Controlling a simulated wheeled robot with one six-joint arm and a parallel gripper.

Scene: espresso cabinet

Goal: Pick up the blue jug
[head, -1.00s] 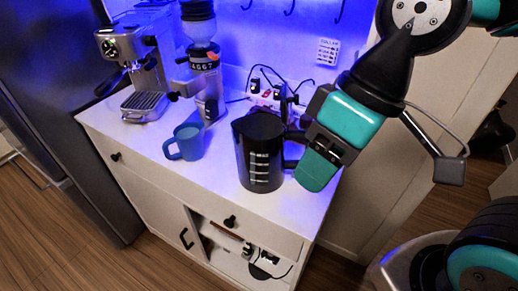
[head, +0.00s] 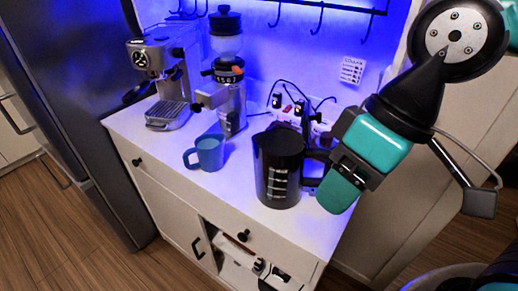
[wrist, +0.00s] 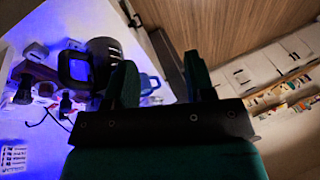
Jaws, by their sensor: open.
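A blue mug-shaped jug (head: 208,152) stands upright on the white cabinet top, its handle toward the left. In the wrist view the blue jug (wrist: 149,84) shows partly behind my left finger. A black jug (head: 277,172) with white measuring marks stands to its right, closer to my gripper. The black jug (wrist: 104,48) and its handle lie left of my fingers in the wrist view. My gripper (head: 338,183) is open beside the black jug's handle, on the right side of the cabinet top. Nothing shows held between the fingers (wrist: 161,62). Whether it touches the black handle I cannot tell.
An espresso machine (head: 165,85) and a coffee grinder (head: 228,90) stand at the back left. A small device with cables (head: 296,112) is behind the black jug. The cabinet's front edge is close to both jugs. A hook rail (head: 290,5) runs above.

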